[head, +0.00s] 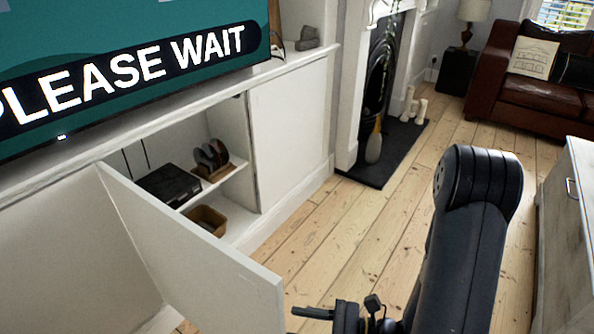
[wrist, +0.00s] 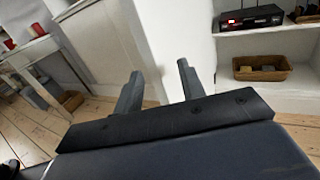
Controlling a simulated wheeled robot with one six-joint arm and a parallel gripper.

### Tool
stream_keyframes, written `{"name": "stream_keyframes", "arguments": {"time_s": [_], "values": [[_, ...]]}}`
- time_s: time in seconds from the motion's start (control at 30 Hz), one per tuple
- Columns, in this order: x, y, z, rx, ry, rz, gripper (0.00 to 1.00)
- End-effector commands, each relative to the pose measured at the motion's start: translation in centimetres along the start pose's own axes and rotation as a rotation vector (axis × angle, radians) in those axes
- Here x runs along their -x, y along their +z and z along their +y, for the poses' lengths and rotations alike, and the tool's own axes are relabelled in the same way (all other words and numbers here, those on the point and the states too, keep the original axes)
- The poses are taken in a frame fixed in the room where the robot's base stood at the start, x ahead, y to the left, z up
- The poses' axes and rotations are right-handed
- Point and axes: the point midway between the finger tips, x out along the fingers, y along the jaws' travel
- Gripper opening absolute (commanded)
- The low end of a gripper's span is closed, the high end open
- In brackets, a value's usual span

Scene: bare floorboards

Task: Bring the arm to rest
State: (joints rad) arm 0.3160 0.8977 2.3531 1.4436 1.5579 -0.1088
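My arm reaches down the right side of the head view. My gripper (head: 335,314) shows only in part at its bottom edge, just right of the open cabinet door (head: 205,255). In the wrist view my gripper (wrist: 160,69) has its two dark fingers spread apart, with nothing seen held between them. A white upright panel, seemingly the open door (wrist: 182,32), shows behind the fingers. I cannot tell how large the gap to it is.
The open cabinet holds a black box (head: 168,185), a rack (head: 214,158) and a wicker basket (head: 207,220). A screen (head: 130,60) stands on top. A wooden cabinet (head: 570,235) is at right. Floorboards (head: 350,215) are clear toward the fireplace (head: 385,75) and sofa (head: 535,90).

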Motion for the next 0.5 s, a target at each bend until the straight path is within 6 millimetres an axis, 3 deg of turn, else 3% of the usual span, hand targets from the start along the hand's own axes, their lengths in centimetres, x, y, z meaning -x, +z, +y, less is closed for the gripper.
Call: {"name": "stream_keyframes", "arguments": {"time_s": [0.5], "values": [[-4.8,0.0,0.0,0.0,0.002,0.0,0.38]]}}
